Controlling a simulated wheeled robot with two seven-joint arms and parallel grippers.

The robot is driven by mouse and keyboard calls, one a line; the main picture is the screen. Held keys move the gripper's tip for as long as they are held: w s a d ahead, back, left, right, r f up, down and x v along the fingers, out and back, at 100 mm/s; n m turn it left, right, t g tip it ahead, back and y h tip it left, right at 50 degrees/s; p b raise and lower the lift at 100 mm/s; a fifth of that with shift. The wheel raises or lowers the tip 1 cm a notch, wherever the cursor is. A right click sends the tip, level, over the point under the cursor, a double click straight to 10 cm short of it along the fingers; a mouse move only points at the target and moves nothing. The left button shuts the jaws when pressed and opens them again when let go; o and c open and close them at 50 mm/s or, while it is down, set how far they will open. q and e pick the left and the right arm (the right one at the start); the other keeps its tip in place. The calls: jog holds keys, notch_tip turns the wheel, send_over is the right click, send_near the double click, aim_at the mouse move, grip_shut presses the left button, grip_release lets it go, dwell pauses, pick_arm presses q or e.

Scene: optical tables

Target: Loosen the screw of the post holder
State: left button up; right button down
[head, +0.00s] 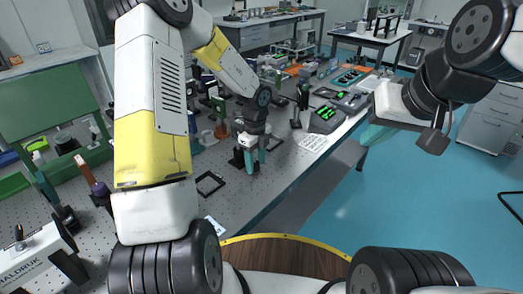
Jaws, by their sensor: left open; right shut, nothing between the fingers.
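My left arm comes in from the left, and my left gripper (256,163) is low over the optical table, pointing down, with its two teal fingers apart. A small black piece (238,158) shows right beside the fingers and is partly hidden by them; it may be the post holder, but I cannot make out its screw. I cannot tell whether the fingers touch it. My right gripper (374,135) is at the right, off the table's edge above the floor, with its teal fingers shut and empty.
The perforated optical table (285,180) has a flat black frame (209,184) lying left of my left gripper. A black upright post (301,103), a device with green digits (325,117) and a white keyboard (313,143) stand behind and right. Blue floor (330,205) is free at right.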

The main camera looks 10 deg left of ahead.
pick_arm(q)
jog(key=shift+f, duration=0.3)
grip_shut()
jog(key=shift+m, duration=0.8)
grip_release()
jog(key=shift+r, duration=0.1)
